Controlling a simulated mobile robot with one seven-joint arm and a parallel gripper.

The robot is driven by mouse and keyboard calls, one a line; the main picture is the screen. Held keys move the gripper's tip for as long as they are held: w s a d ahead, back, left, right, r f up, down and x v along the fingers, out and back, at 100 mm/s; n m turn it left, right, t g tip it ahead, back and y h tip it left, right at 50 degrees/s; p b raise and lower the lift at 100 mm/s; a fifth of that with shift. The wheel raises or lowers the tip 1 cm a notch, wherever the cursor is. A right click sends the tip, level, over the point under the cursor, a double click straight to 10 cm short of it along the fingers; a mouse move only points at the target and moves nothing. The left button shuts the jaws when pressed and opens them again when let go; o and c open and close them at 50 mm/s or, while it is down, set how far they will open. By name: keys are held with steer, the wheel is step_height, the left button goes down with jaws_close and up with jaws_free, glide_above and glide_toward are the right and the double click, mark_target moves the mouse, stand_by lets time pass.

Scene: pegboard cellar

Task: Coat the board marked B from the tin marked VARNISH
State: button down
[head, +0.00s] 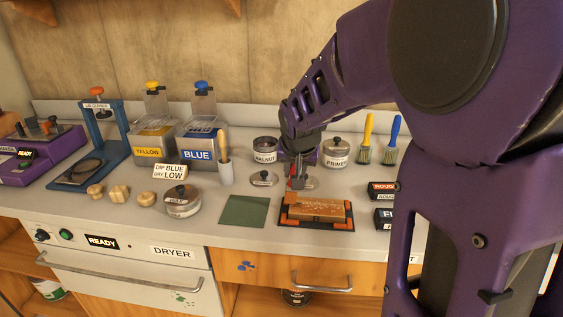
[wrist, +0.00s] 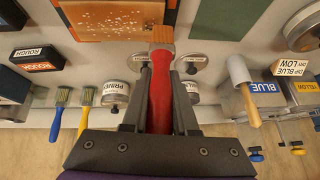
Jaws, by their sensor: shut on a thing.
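My gripper (head: 299,172) is shut on a red-handled brush, which also shows in the wrist view (wrist: 160,90). Its pale brown bristles point toward the near side, at the back edge of a board. The orange-brown board (head: 318,209) lies in a black holder with orange corners; pale specks mark its surface. It also shows in the wrist view (wrist: 115,22). No letter B is readable on it. Tins marked WALNUT (head: 265,155) and PRIMER (head: 335,156) stand behind. No VARNISH label is readable; the space behind my gripper is partly hidden.
Lids (head: 263,179) lie near the holder. A green mat (head: 244,211) lies left of it, with a round tin (head: 182,201) beyond. YELLOW and BLUE tanks (head: 200,145) stand at back left.

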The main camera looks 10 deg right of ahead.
steer(key=shift+r, duration=0.25)
steer(key=shift+w+d, duration=0.1)
steer(key=shift+w, duration=0.05)
steer(key=shift+w+d, duration=0.2)
steer(key=shift+w, duration=0.25)
steer(key=shift+s+d+f, duration=0.1)
steer(key=shift+s+d, duration=0.1)
steer(key=shift+d, duration=0.25)
steer(key=shift+f, duration=0.3)
steer(key=shift+d, duration=0.1)
